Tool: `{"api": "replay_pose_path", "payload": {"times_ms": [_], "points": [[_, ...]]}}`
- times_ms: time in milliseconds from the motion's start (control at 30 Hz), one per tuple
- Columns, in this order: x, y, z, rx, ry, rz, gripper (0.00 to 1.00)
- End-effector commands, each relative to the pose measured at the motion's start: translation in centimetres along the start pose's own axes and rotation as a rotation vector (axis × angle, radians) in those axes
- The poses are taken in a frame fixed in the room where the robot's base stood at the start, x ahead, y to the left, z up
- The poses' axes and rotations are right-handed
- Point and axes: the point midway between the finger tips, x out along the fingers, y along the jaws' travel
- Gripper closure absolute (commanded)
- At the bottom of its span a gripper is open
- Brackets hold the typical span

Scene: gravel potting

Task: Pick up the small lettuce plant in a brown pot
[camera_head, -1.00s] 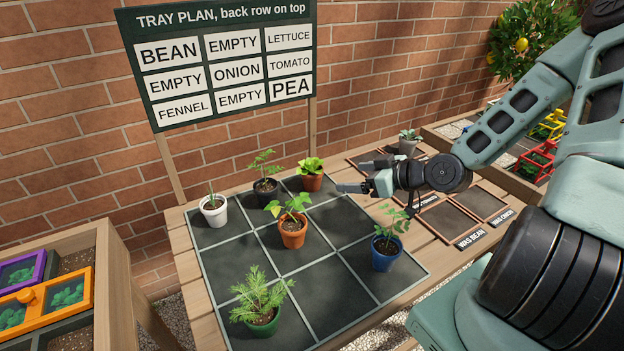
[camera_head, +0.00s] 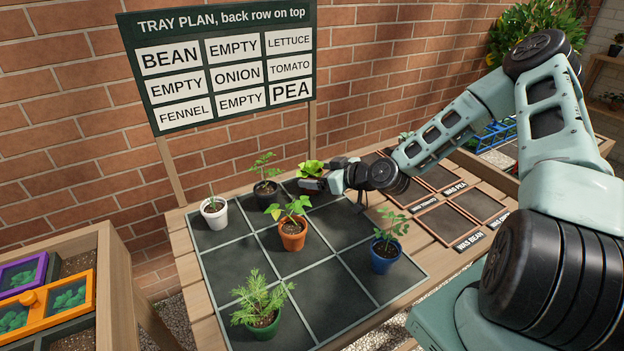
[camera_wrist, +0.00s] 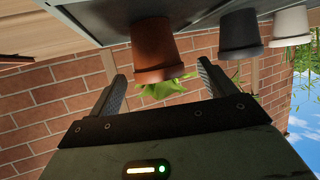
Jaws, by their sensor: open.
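The small lettuce plant (camera_head: 311,167) has bright green leaves and stands in the back right cell of the dark tray (camera_head: 238,263). In the head view its brown pot is mostly hidden behind my gripper (camera_head: 321,174). The wrist view is upside down and shows the brown pot (camera_wrist: 153,45) upright on the tray, with the leaves (camera_wrist: 162,90) toward my palm side of the picture. My gripper (camera_wrist: 161,70) is open, with one finger to each side of the pot; I cannot tell whether either touches it.
A black pot (camera_head: 267,192) and a white pot (camera_head: 213,214) stand left in the same row. A terracotta pot (camera_head: 292,235) is in the tray's middle, a blue pot (camera_head: 384,258) at right, a green pot (camera_head: 264,325) in front. A plan board (camera_head: 222,65) stands behind.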

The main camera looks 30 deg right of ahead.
Motion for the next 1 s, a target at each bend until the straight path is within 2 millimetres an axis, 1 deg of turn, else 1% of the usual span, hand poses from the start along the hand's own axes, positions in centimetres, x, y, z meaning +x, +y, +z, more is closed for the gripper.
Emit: {"api": "replay_pose_path", "payload": {"times_ms": [100,200,267,367,567,600,667,700,733,767,1000], "points": [[1.9,0.0,-0.2,0.003,0.001,-0.001,0.17],[3.3,0.1,-0.2,0.003,0.000,0.000,0.17],[3.8,0.0,-0.1,0.002,0.000,-0.002,0.17],[4.3,0.1,-0.1,0.001,0.000,0.000,0.17],[4.3,0.1,-0.1,0.001,-0.001,0.000,0.17],[4.3,0.1,0.0,0.001,-0.001,0.000,0.28],[4.3,0.1,0.0,0.001,-0.001,0.000,0.45],[4.3,0.1,0.0,0.001,-0.001,0.000,0.56],[4.3,0.1,0.0,0.001,-0.001,0.000,0.64],[4.3,0.1,0.0,0.001,-0.001,0.000,0.68],[4.2,0.1,-0.1,0.000,0.000,0.000,0.68]]}}
